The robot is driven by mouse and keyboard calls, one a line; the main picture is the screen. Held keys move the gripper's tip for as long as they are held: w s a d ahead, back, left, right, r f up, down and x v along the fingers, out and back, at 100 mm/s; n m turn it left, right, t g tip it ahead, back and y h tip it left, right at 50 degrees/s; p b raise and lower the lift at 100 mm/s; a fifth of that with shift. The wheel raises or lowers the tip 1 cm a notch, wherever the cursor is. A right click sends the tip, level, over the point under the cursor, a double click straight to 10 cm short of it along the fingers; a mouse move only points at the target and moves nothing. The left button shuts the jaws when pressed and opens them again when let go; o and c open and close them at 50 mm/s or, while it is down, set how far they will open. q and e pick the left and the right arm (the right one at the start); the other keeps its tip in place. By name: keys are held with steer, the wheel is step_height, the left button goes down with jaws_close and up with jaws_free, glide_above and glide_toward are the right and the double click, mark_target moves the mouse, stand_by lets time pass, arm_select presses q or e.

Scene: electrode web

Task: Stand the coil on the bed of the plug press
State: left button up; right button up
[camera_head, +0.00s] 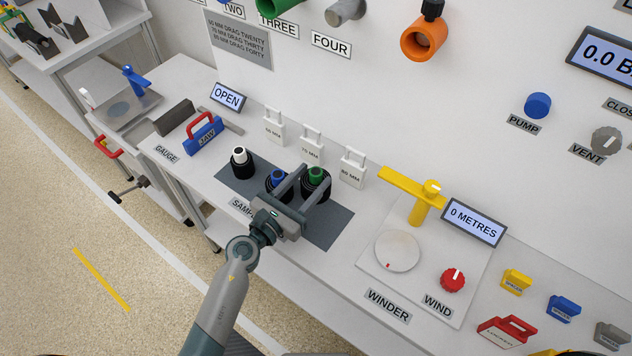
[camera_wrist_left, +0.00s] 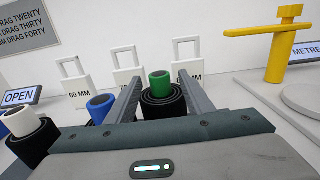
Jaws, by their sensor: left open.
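Three black coils stand upright on a dark grey mat (camera_head: 325,232): one with a white core (camera_head: 240,163), one with a blue core (camera_head: 277,185) and one with a green core (camera_head: 316,182). My left gripper (camera_head: 317,174) is open, with its fingers on either side of the green-core coil. In the left wrist view, the green-core coil (camera_wrist_left: 163,100) shows between the fingers (camera_wrist_left: 162,92); I cannot tell whether they touch it. Blue (camera_wrist_left: 100,108) and white (camera_wrist_left: 22,124) cores show left of them. I cannot identify the plug press. My right gripper is out of view.
White handled blocks marked in MM, one at the right (camera_head: 352,168), stand behind the coils. A blue jaw gauge (camera_head: 203,136) is left. The winder plate (camera_head: 398,250), its yellow arm (camera_head: 412,188) and a red knob (camera_head: 452,280) are right.

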mark_target(311, 185)
arm_select(q)
steer(key=shift+w+d, duration=0.15)
steer(key=shift+w, duration=0.1)
jaws_close()
steer(key=shift+r, duration=0.1)
stand_by(0.3)
step_height(311, 185, up, 10)
steer(key=p, duration=0.4)
stand_by(0.6)
